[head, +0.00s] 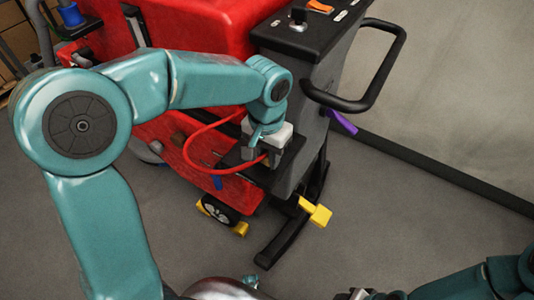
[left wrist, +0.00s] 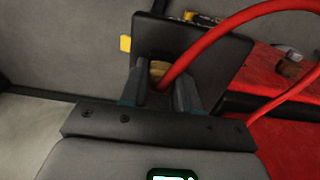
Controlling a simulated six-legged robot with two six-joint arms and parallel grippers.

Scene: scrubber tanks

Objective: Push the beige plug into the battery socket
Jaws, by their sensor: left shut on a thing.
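My left gripper (head: 262,157) is at the side of the red scrubber, beside a black plate. In the left wrist view its two dark fingers (left wrist: 160,92) are shut on the beige plug (left wrist: 158,69), of which only a small part shows between them. A red cable (left wrist: 208,48) runs from the plug and loops away; it also shows in the head view (head: 190,155). A dark panel (left wrist: 222,58) stands right behind the plug. I cannot make out the battery socket or whether the plug touches it. My right gripper (head: 358,295) is only partly in view at the bottom edge.
The red scrubber (head: 215,30) has a dark grey end with a black handle (head: 383,65). Below are a yellow pedal (head: 317,212) and a wheel (head: 220,209). A purple-gripped lever (head: 342,122) sticks out right. The grey floor (head: 425,210) is open at right.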

